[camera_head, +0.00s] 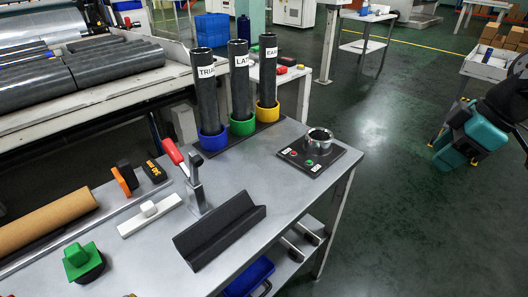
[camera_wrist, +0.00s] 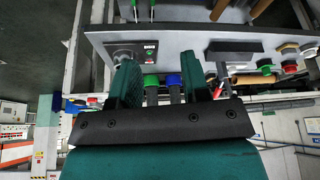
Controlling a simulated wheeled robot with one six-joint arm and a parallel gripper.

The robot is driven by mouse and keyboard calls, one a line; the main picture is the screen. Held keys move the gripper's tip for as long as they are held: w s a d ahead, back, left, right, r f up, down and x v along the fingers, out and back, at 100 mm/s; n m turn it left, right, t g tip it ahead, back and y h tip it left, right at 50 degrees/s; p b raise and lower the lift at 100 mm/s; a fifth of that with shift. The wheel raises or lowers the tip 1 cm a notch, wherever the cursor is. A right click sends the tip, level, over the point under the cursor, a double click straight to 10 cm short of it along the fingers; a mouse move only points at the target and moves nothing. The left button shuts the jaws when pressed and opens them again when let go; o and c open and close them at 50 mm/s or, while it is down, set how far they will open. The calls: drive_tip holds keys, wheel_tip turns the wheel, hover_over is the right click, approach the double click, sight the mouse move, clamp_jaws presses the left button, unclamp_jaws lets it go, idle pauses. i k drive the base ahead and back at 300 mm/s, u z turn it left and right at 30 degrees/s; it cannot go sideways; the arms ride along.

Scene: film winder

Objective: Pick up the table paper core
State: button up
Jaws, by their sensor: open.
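The paper core (camera_head: 45,220) is a brown cardboard tube lying at the left end of the grey table (camera_head: 150,262), cut off by the left picture edge. In the wrist view, a brown tube that looks like it (camera_wrist: 246,80) lies beyond the right finger, partly hidden. My gripper (camera_head: 455,147) is at the far right of the head view, over open floor and well away from the core. In the wrist view my gripper (camera_wrist: 165,72) has its two teal fingers apart, with nothing between them.
Three upright dark rolls stand in blue (camera_head: 212,138), green (camera_head: 242,126) and yellow (camera_head: 268,112) cups. A red-handled clamp (camera_head: 195,187), black V-block (camera_head: 220,232), white-handled block (camera_head: 149,215) and green-knobbed tool (camera_head: 84,261) occupy the table. A button panel (camera_head: 318,160) sits at its right corner.

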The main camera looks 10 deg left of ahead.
sight(18, 233)
drive_tip(key=i, duration=0.8)
drive_tip(key=u, duration=2.6)
drive_tip(key=i, duration=0.5)
drive_tip(key=z, duration=0.05)
